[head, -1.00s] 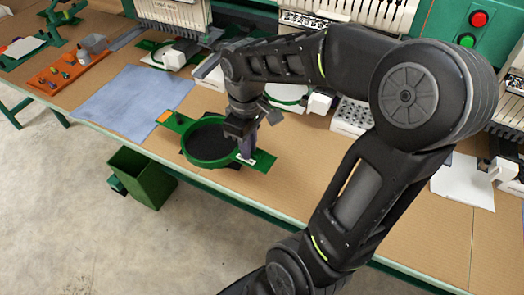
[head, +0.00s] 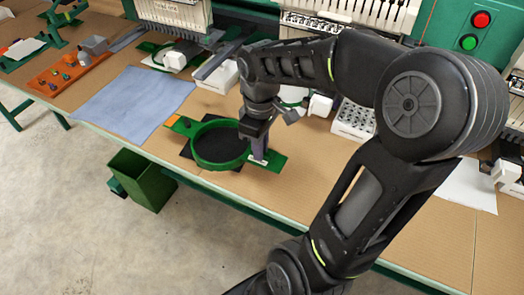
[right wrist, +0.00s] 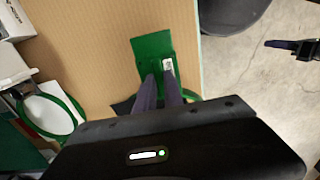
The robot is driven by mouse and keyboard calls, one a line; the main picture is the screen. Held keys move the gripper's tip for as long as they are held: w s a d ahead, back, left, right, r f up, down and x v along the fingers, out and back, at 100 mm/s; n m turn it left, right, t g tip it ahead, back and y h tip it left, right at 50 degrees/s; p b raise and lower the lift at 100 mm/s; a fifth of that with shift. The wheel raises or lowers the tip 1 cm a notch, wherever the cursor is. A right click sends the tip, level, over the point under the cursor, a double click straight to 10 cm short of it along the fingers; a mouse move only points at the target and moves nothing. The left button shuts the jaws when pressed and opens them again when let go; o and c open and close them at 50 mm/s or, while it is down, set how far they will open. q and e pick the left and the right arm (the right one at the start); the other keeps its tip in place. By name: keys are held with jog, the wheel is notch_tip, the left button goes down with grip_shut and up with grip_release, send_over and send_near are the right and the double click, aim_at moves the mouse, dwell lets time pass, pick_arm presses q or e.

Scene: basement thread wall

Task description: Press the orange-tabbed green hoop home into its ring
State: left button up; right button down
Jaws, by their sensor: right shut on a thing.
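The green hoop (head: 194,147) is a round ring with an orange tab (head: 173,121) at its left end and a green plate with a white label at its right end. Black shows inside it and a black mat (head: 186,152) sticks out beneath. My right gripper (head: 259,158) is shut on the hoop at its right side, by the label. The right wrist view shows its fingers (right wrist: 160,90) over the green plate (right wrist: 151,47); the ring is mostly hidden there. I cannot tell whether hoop and ring are seated together. A dark gripper-like part (right wrist: 290,46), probably my left gripper, shows over the floor.
A blue cloth (head: 133,98) lies left of the hoop. An orange tray (head: 68,75) with small items is farther left. Machines and white boxes stand behind. A green bin (head: 142,180) is below the table's front edge. Bare table lies right of the hoop.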

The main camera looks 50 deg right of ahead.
jog(key=w+d, duration=0.1)
jog(key=w+f, duration=0.1)
jog(key=w+d+f+b, duration=0.1)
jog(key=w, duration=0.1)
jog(key=shift+w+d, duration=0.1)
jog(key=shift+d, duration=0.25)
jog(key=shift+w+d+f+b, duration=0.2)
jog(key=shift+w+f+b, duration=0.1)
jog(key=shift+f, duration=0.25)
jog(key=shift+s+f, duration=0.1)
jog(key=shift+f, duration=0.4)
dwell(0.9)
jog(key=shift+f+b, duration=0.2)
jog(key=shift+b, duration=0.1)
jog(key=shift+r, duration=0.1)
dwell(0.7)
jog(key=shift+f, duration=0.45)
dwell(0.5)
jog(key=c, duration=1.4)
grip_release()
